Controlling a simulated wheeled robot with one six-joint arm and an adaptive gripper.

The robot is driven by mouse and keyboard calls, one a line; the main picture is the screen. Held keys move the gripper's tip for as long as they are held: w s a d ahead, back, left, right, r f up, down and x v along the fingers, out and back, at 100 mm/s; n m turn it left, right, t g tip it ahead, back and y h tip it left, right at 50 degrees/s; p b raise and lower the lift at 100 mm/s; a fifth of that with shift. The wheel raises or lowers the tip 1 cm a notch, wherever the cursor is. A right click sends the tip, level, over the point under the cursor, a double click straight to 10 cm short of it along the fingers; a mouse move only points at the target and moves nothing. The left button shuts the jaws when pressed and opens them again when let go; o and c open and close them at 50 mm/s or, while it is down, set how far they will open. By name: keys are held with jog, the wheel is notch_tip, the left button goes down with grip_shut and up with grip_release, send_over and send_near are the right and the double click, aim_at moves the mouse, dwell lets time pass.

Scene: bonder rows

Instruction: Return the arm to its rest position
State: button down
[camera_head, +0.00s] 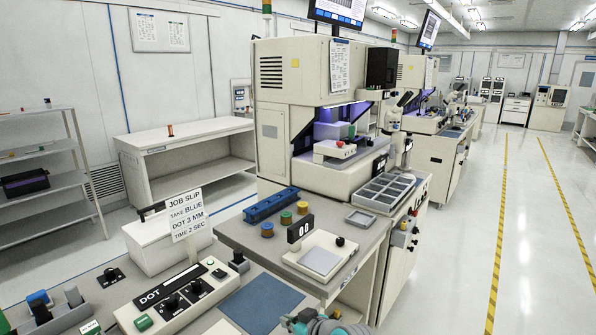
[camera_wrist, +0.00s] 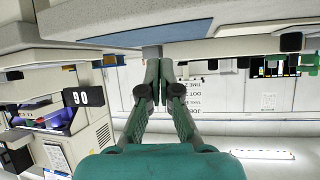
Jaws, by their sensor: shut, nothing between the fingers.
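My gripper (camera_wrist: 159,78) shows in the wrist view with its two green fingers together, shut and empty. The wrist view is upside down, with the bench top along its upper edge and the job slip (camera_wrist: 196,84) behind the fingers. In the head view, a teal and grey part of my arm (camera_head: 318,324) shows at the bottom edge, in front of the bench; the fingers cannot be made out there. The rest of my arm is out of view.
The near bench holds a dot control box (camera_head: 172,299), a blue mat (camera_head: 262,304), the job slip sign (camera_head: 186,214), a counter display (camera_head: 300,229) and a scale-like plate (camera_head: 321,259). A tall bonder machine (camera_head: 287,110) stands behind. The floor aisle at right is clear.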

jog(key=s+d+f+m+t+h, duration=0.1)
jog(key=s+d+f+m+h, duration=0.1)
jog(key=s+d+f, duration=0.55)
jog(key=s+d+f+m+t+h, duration=0.15)
jog(key=s+d+f, duration=0.25)
jog(key=s+f, duration=0.55)
jog(key=s+d+r+m+t+h, duration=0.1)
jog(key=s+d, duration=0.2)
jog(key=s, duration=0.6)
jog(key=s+d+m+h, duration=0.2)
jog(key=s+d, duration=0.1)
jog(key=s, duration=0.6)
jog(key=s+d+r+t, duration=0.1)
jog(key=s+r, duration=0.5)
jog(key=s, duration=0.3)
jog(key=s+d+r+t+h, duration=0.1)
jog(key=s+d+r, duration=0.1)
jog(key=s+r, duration=0.5)
jog(key=s+m, duration=0.1)
jog(key=s, duration=0.2)
jog(key=shift+s, duration=0.15)
